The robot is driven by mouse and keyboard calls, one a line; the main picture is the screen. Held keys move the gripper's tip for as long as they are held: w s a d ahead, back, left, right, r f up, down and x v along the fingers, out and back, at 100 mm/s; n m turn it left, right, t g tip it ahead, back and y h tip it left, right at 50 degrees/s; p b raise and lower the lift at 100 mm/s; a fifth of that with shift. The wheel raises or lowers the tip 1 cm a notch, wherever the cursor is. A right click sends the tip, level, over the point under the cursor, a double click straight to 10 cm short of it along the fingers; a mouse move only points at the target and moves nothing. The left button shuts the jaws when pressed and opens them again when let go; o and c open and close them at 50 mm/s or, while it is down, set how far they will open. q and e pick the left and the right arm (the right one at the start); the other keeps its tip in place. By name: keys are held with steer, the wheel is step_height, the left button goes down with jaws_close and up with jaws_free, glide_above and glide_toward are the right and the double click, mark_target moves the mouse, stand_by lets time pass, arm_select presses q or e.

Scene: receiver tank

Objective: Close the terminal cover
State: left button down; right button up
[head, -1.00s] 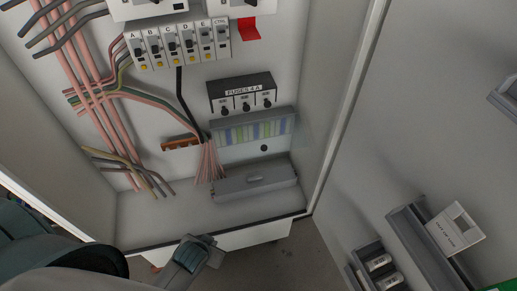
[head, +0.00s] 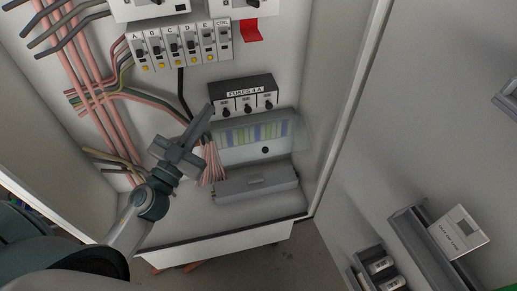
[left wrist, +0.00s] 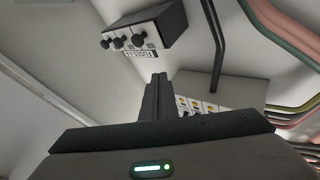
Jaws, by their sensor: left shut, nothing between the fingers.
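The terminal strip (head: 252,133), with coloured blocks, is on the cabinet's back panel. A faint clear panel (head: 300,136) shows at its right end. Below it is a long grey piece (head: 256,185) with a small raised tab, which looks like the terminal cover, away from the strip. My left gripper (head: 208,112) is shut and empty. In the head view its fingertips point up, beside the strip's upper left end; contact cannot be told. The left wrist view shows its closed fingers (left wrist: 157,92) below the fuse block. My right gripper is not in view.
The fuse block (head: 243,95) is just above the strip. Breakers (head: 180,45) sit at the upper left. Pink wires (head: 212,165) run down beside the grey piece, and cable bundles (head: 90,90) fill the left side. The cabinet door (head: 400,120) stands at the right, with holders on it.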

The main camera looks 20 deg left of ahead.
mark_target(261, 139)
arm_select(q)
steer(key=d+m+g+h, duration=0.4)
steer(key=d+m+h, duration=0.2)
steer(key=m+h, duration=0.15)
step_height(261, 139, down, 9)
steer(key=s+m+g, duration=0.2)
steer(key=g, duration=0.5)
steer(key=shift+r, duration=0.15)
steer(key=shift+a+m, duration=0.1)
steer(key=shift+m, duration=0.15)
steer(key=w+d+f+p, duration=0.2)
steer(key=w+d+f, duration=0.4)
steer(key=w, duration=0.1)
steer(key=shift+w, duration=0.4)
steer(key=shift+f, duration=0.25)
